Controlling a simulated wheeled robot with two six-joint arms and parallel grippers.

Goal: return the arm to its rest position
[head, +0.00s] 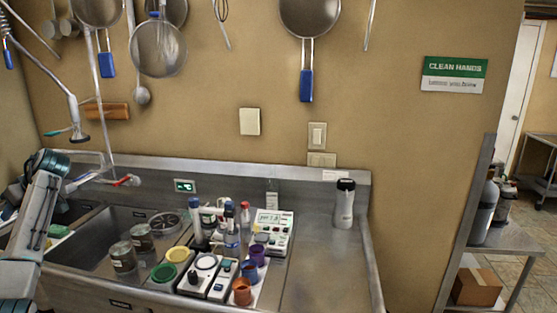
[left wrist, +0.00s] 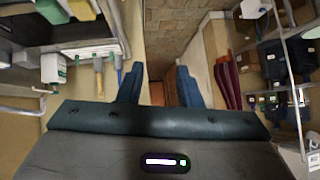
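My left arm (head: 36,220) stands at the left edge of the head view, beside the sink, with teal parts near its top. Its fingertips cannot be made out clearly there. In the left wrist view my left gripper (left wrist: 160,76) has its two teal fingers apart, with nothing held between them. The view past the fingers shows a brown tiled floor and shelving, not the counter. My right arm and gripper are not in view.
The steel counter (head: 325,265) holds jars, coloured cups, bottles and small devices in its middle. A white and black bottle (head: 344,205) stands right of them. The sink (head: 85,245) lies near my left arm. Strainers hang above; a steel shelf (head: 505,240) stands right.

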